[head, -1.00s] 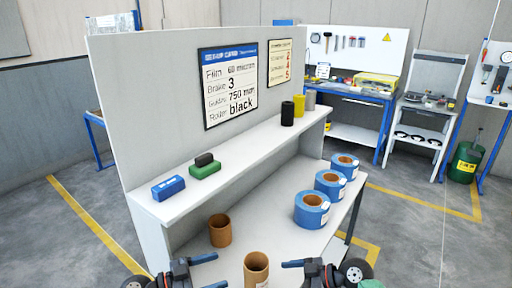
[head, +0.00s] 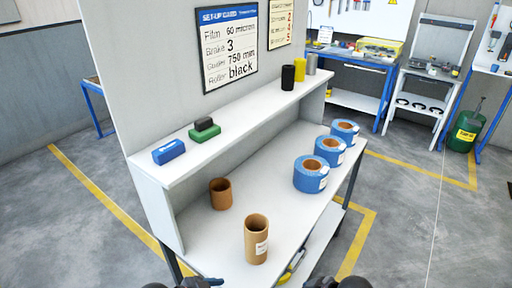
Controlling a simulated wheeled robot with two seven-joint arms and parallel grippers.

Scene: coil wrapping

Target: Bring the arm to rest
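Only the tops of my two grippers show at the bottom edge of the head view. My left gripper (head: 200,282) is a dark piece with a blue-grey finger, below the bench's near left corner. My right gripper (head: 325,283) is a dark shape further right, in front of the bench. Most of both is cut off by the frame, so their opening and anything in them are hidden. Neither visibly touches a thing on the white bench (head: 225,240).
Two cardboard cores (head: 256,240) (head: 220,194) stand on the bench, with three blue rolls (head: 310,175) at right. The raised shelf (head: 240,117) holds a blue block (head: 168,152), a black-topped green block (head: 204,133) and three cylinders (head: 288,77). Open floor (head: 420,225) lies right.

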